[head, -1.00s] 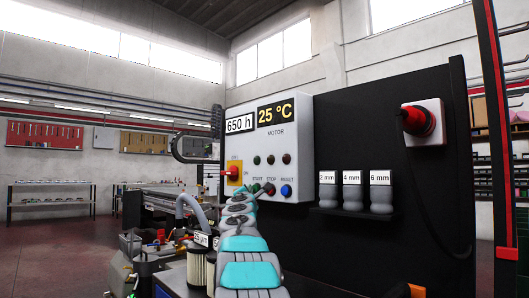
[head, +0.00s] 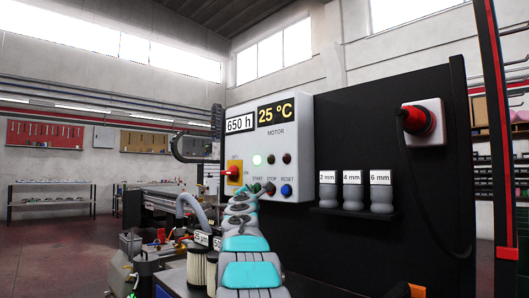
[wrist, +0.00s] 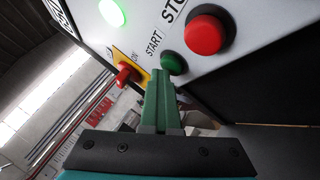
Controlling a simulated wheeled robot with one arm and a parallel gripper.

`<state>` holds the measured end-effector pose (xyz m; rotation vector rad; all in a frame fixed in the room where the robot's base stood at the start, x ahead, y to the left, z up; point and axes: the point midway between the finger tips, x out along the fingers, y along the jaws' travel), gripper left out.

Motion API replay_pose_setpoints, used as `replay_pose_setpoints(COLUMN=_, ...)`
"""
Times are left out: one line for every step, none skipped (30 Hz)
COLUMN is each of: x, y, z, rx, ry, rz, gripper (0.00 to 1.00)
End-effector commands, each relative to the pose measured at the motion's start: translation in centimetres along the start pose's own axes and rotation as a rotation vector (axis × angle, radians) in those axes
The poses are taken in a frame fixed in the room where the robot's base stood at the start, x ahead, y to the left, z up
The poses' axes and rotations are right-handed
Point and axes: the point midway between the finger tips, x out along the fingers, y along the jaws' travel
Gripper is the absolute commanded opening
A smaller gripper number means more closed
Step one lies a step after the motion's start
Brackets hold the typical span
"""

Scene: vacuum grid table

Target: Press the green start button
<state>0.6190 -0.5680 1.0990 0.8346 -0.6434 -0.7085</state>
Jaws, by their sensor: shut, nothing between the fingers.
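The green start button (wrist: 173,63) sits on the light grey control box (head: 300,130), below the START label and beside the red stop button (wrist: 206,35). My gripper (wrist: 162,75) is shut and empty, its green fingertips right at the lower left edge of the start button in the wrist view. I cannot tell whether they touch it. In the head view my gripper (head: 250,190) is in front of the start button and mostly hides it. A lamp (head: 257,160) above the buttons glows bright pale green, and it also glows in the wrist view (wrist: 112,12).
A red rotary switch on a yellow plate (head: 235,171) is left of the buttons. A blue reset button (head: 286,190) is to the right. Grey bottles (head: 381,195) stand on a shelf on the black panel. Filter cylinders (head: 197,270) stand at lower left.

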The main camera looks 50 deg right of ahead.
Motion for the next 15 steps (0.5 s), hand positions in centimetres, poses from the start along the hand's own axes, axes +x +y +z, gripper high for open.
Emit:
replay_pose_setpoints(x=-0.18, y=-0.04, z=0.05, rx=-0.001, ry=-0.003, rz=-0.001, gripper=0.00)
replay_pose_setpoints(x=-0.27, y=0.02, z=0.01, rx=-0.001, ry=-0.003, rz=-0.001, gripper=0.00)
replay_pose_setpoints(x=-0.37, y=0.10, z=-0.02, rx=-0.001, ry=-0.003, rz=0.000, gripper=0.00)
replay_pose_setpoints(x=-0.42, y=0.16, z=-0.04, rx=-0.001, ry=-0.003, rz=0.000, gripper=0.00)
replay_pose_setpoints(x=-0.43, y=0.18, z=-0.06, rx=-0.001, ry=-0.003, rz=-0.001, gripper=0.00)
replay_pose_setpoints(x=-0.43, y=0.20, z=-0.06, rx=-0.001, ry=-0.003, rz=-0.001, gripper=0.00)
replay_pose_setpoints(x=-0.41, y=0.20, z=-0.06, rx=-0.001, ry=-0.002, rz=-0.001, gripper=0.00)
replay_pose_setpoints(x=-0.41, y=0.21, z=-0.07, rx=-0.001, ry=-0.002, rz=-0.001, gripper=0.00)
replay_pose_setpoints(x=-0.40, y=0.20, z=-0.07, rx=-0.001, ry=-0.002, rz=-0.001, gripper=0.00)
replay_pose_setpoints(x=-0.40, y=0.20, z=-0.07, rx=-0.001, ry=-0.002, rz=-0.001, gripper=0.00)
replay_pose_setpoints(x=-0.40, y=0.20, z=-0.08, rx=-0.001, ry=-0.002, rz=-0.001, gripper=0.00)
replay_pose_setpoints(x=-0.43, y=0.21, z=-0.12, rx=-0.001, ry=-0.002, rz=-0.001, gripper=0.00)
replay_pose_setpoints(x=-0.46, y=0.23, z=-0.16, rx=-0.001, ry=-0.002, rz=0.000, gripper=0.00)
replay_pose_setpoints(x=-0.53, y=0.28, z=-0.21, rx=0.000, ry=-0.002, rz=0.000, gripper=0.00)
replay_pose_setpoints(x=-0.65, y=0.37, z=-0.31, rx=0.000, ry=-0.001, rz=0.000, gripper=0.00)
